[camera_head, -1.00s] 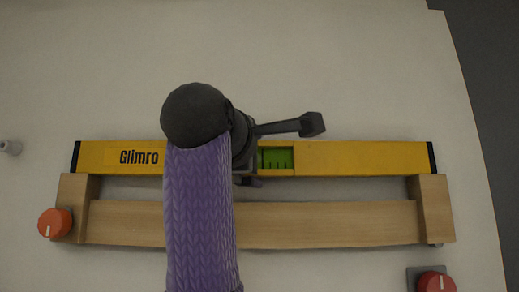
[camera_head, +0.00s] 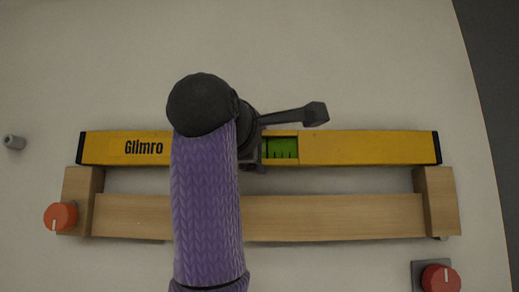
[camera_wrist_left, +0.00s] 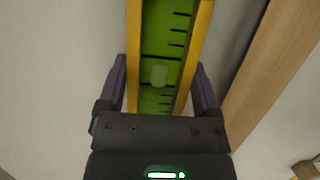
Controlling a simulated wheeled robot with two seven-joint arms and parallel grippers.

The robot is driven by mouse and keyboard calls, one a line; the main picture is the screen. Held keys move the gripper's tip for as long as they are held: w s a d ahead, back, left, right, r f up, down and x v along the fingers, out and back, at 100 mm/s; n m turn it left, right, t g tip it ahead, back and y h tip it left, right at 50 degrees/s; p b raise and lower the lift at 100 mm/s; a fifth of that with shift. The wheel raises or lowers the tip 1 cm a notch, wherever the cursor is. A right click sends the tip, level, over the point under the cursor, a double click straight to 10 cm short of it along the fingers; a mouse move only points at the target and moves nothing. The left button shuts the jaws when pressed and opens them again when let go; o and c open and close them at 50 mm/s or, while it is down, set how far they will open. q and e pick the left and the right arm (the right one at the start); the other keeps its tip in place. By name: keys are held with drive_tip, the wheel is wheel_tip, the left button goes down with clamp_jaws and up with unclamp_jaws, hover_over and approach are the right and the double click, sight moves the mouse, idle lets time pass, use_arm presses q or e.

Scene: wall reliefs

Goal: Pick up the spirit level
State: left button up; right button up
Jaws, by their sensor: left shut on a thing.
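The spirit level (camera_head: 360,148) is a long yellow bar with black ends, the word "Glimro" and a green vial window. It lies across the head view, just above a wooden holder (camera_head: 330,216) with two end blocks. My left gripper (camera_head: 258,150) is shut on the level near its middle, by the vial, partly hidden by my own arm. In the left wrist view the two fingers (camera_wrist_left: 160,90) sit on either side of the yellow level (camera_wrist_left: 201,45) and its green vial. My right gripper is not in view.
An orange-red knob (camera_head: 60,216) is at the holder's left end, and a red knob (camera_head: 440,278) on a grey plate is at lower right. A small grey peg (camera_head: 14,142) sticks out at far left. The pale wall above the level is clear.

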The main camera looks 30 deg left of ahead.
use_arm(q)
drive_tip(key=shift+r, duration=0.35)
drive_tip(key=s+d+b, duration=0.6)
drive_tip(key=s+d, duration=0.2)
drive_tip(key=s, duration=0.5)
drive_tip(key=shift+b, duration=0.4)
